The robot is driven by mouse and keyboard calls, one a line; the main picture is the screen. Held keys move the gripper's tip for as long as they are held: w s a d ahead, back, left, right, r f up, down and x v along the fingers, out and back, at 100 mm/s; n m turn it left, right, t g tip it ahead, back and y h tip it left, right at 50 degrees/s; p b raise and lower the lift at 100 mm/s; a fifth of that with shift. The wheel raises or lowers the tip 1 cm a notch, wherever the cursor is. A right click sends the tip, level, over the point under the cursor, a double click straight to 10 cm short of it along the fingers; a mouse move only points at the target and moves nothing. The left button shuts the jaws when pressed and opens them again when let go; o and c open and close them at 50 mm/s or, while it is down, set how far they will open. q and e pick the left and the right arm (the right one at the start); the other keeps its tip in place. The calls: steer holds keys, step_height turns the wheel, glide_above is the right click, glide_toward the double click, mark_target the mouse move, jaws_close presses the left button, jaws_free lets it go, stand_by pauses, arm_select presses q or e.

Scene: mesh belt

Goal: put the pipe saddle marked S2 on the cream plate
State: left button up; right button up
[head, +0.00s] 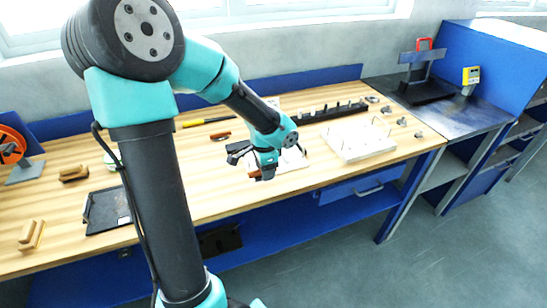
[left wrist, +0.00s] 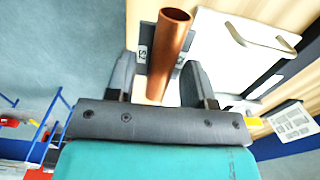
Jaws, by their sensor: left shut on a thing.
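My left gripper (head: 262,172) hangs over the front middle of the bench in the head view. In the left wrist view its two dark fingers (left wrist: 160,80) are shut on the pipe saddle (left wrist: 170,45), a copper tube with a dark piece behind it. A small pale label beside the tube appears to read S2, upside down. A cream plate (head: 293,160) lies on the bench, partly hidden behind the gripper in the head view. I cannot tell whether the saddle touches it. My right gripper is not in view.
A pale board (head: 358,140) with upright wire pieces lies to the right. Behind is a dark rail (head: 330,112) with several small parts. A black tray (head: 106,210) and wooden-handled tools (head: 31,235) are at the left. Bare wood (head: 205,185) lies left of the gripper.

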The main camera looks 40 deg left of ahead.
arm_select(q)
steer(key=w+a, duration=0.3)
steer(key=w+a+f, duration=0.1)
steer(key=w+a, duration=0.2)
steer(key=a, duration=0.1)
steer(key=w+a, duration=0.4)
steer(key=shift+a+f, duration=0.2)
steer(key=shift+w+a, duration=0.15)
steer(key=shift+a, duration=0.05)
steer(key=shift+w+a+f, duration=0.1)
steer(key=shift+a+f, duration=0.05)
steer(key=shift+f, duration=1.65)
steer(key=shift+f, duration=0.1)
steer(key=o, duration=0.6)
steer(key=shift+c, duration=0.2)
steer(key=shift+o, duration=0.9)
